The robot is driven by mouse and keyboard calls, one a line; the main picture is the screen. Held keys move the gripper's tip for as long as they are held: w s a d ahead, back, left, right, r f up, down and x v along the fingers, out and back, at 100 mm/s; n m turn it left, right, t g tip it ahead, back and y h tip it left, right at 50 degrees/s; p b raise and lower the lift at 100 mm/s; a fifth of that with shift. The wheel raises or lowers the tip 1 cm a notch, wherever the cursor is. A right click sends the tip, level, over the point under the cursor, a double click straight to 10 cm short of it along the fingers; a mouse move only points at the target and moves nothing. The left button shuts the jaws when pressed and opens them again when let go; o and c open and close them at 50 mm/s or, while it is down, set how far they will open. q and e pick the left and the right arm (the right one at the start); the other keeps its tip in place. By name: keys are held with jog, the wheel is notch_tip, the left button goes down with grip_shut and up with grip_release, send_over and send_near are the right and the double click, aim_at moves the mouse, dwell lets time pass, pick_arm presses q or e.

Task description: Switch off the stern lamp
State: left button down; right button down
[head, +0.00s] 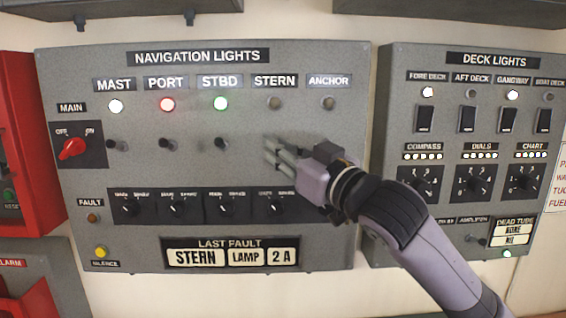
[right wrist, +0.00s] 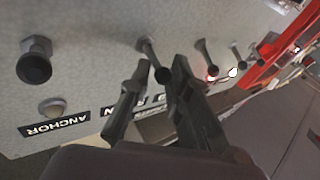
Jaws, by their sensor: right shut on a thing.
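The stern lamp (head: 274,104) under the STERN label (head: 275,82) is dark on the navigation lights panel. My right gripper (head: 272,152) is at the panel below that lamp and hides the stern switch in the head view. In the right wrist view, the stern toggle switch (right wrist: 147,46) sticks out of the panel, and its tip lies between the fingers of my right gripper (right wrist: 160,78), which is shut on it. My left gripper is not in view.
The anchor toggle (right wrist: 35,62) stands beside my fingers. The mast, port and starboard lamps are lit; the anchor lamp (head: 328,103) is dark. Rotary knobs (head: 228,206) sit below the toggles. The deck lights panel (head: 470,140) is to the right, a red box (head: 28,150) to the left.

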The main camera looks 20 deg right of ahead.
jog(key=shift+w+f+n+t+y+b, duration=0.1)
jog(key=shift+f+n+t+y+b, duration=0.55)
jog(key=shift+b, duration=0.7)
jog(key=shift+f+n+t+y+b, duration=0.35)
jog(key=shift+n+y+b, duration=0.4)
jog(key=shift+n+b, duration=0.55)
jog(key=shift+w+f+n+t+y+b, duration=0.1)
jog(key=shift+f+n+t+y+b, duration=0.55)
jog(key=shift+b, duration=0.8)
jog(key=shift+r, duration=0.2)
jog(key=c, duration=1.8)
grip_release()
jog(key=shift+o, duration=1.1)
jog(key=shift+a, duration=0.2)
jog(key=shift+d, duration=0.1)
